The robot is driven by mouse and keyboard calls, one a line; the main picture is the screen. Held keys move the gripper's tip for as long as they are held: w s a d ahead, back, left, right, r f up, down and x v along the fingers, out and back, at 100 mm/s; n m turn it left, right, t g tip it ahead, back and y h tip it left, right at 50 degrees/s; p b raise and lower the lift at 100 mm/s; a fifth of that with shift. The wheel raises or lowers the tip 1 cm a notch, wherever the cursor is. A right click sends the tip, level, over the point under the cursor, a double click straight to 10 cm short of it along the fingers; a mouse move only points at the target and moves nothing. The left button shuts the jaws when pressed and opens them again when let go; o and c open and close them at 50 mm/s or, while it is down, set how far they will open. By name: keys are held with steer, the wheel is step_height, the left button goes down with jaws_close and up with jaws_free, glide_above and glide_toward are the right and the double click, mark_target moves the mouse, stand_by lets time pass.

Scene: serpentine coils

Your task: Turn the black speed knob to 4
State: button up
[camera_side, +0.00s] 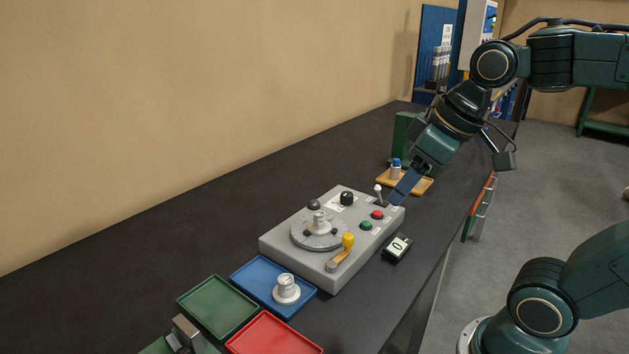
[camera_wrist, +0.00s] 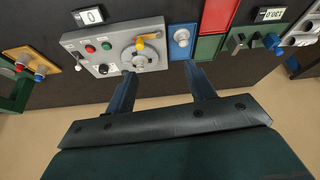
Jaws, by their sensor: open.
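The black speed knob (camera_side: 347,198) stands on the back part of the grey control box (camera_side: 275,243), beside a white label. It also shows in the wrist view (camera_wrist: 103,69), left of the left fingertip. Its pointer and scale are too small to read. A small display (camera_side: 397,247) in front of the box reads 0. My gripper (camera_side: 399,195) is open and empty, and in the side view it overlaps the box's right end near the white-tipped lever (camera_side: 378,191). In the wrist view my gripper's two fingers (camera_wrist: 160,68) are spread wide, apart from the knob.
Blue (camera_side: 243,274), green (camera_side: 190,300) and red (camera_side: 265,335) trays lie left. A wooden tray (camera_side: 423,187) lies behind.

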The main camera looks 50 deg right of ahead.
steer(key=w+d+r+n, duration=0.2)
steer(key=w+d, duration=0.2)
steer(key=w, duration=0.5)
steer(key=n+g+y, duration=0.2)
steer(key=n+y, duration=0.1)
steer(key=n, duration=0.3)
glide_above(347, 193)
steer(key=s+d, duration=0.4)
step_height(347, 193, down, 11)
steer(key=shift+s+r, duration=0.15)
steer(key=shift+r, duration=0.05)
steer(key=x, duration=1.3)
steer(key=shift+a+f, duration=0.1)
steer(key=shift+f, duration=0.25)
steer(key=shift+c, duration=0.2)
steer(key=c, duration=0.9)
